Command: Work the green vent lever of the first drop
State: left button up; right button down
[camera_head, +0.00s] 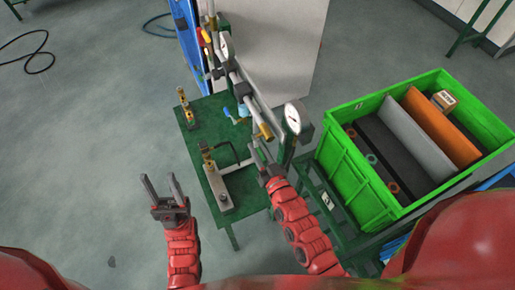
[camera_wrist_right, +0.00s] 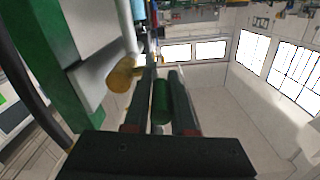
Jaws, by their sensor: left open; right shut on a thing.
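The green vent lever (camera_wrist_right: 162,102) shows in the right wrist view as a green cylinder between the fingers of my right gripper (camera_wrist_right: 160,98). The right gripper is shut on it. In the head view the right gripper (camera_head: 262,158) is at the near end of the pipe rig, and the lever is mostly hidden there. A yellow brass end piece (camera_wrist_right: 124,74) is just left of the fingers in the wrist view, and also shows in the head view (camera_head: 266,131). My left gripper (camera_head: 162,188) is open and empty, left of the green table.
The green table (camera_head: 203,110) carries brass fittings (camera_head: 187,107) and a grey block (camera_head: 223,203). A round gauge (camera_head: 293,117) stands close to my right gripper. A green crate (camera_head: 347,175) with panels is at the right.

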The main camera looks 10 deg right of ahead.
jog(key=shift+w+a+f+t+y+b, duration=0.3)
jog(key=shift+t+b, duration=0.8)
jog(key=shift+b, duration=2.6)
jog(key=shift+d+f+t+y+b, duration=0.2)
jog(key=shift+f+t+y+b, duration=0.65)
jog(key=shift+b, duration=2.9)
jog(key=shift+w+a+f+t+h+b, duration=0.2)
jog(key=shift+t+b, duration=1.15)
jog(key=shift+b, duration=2.35)
jog(key=shift+d, duration=0.15)
